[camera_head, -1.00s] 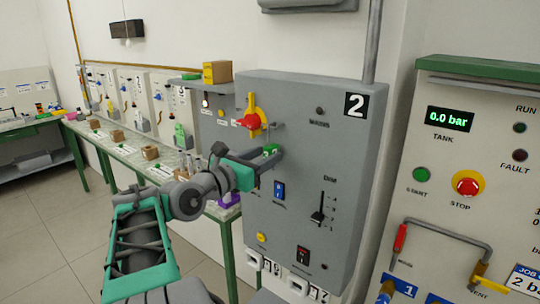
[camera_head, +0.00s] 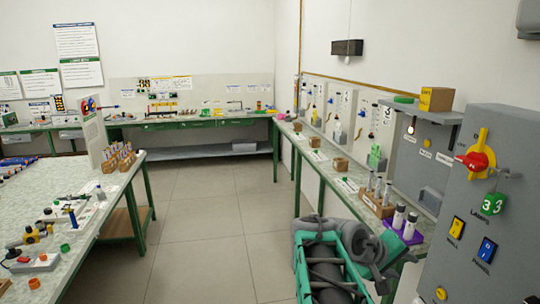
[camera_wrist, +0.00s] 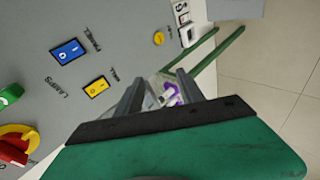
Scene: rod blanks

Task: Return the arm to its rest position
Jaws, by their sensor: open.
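My gripper (camera_wrist: 160,93) shows in the wrist view with its two dark fingers apart and nothing between them. Beyond the fingers, a purple rack (camera_wrist: 172,98) shows lower down, away from them. In the head view my green and grey arm is folded at the bottom, in front of the right-hand bench; the fingers are hidden there. The grey control cabinet (camera_head: 476,235) stands to the right of my arm. It also fills the left of the wrist view (camera_wrist: 115,50), with its blue switch (camera_wrist: 68,52) and yellow switch (camera_wrist: 96,87) apart from the fingers.
The right-hand bench (camera_head: 322,172) carries a purple rack (camera_head: 402,232) with white-capped tubes and a wooden rack (camera_head: 377,202). A left bench (camera_head: 65,212) holds small tools and parts. The tiled floor (camera_head: 205,225) between the benches is clear. A red-handled yellow valve (camera_head: 477,155) projects from the cabinet.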

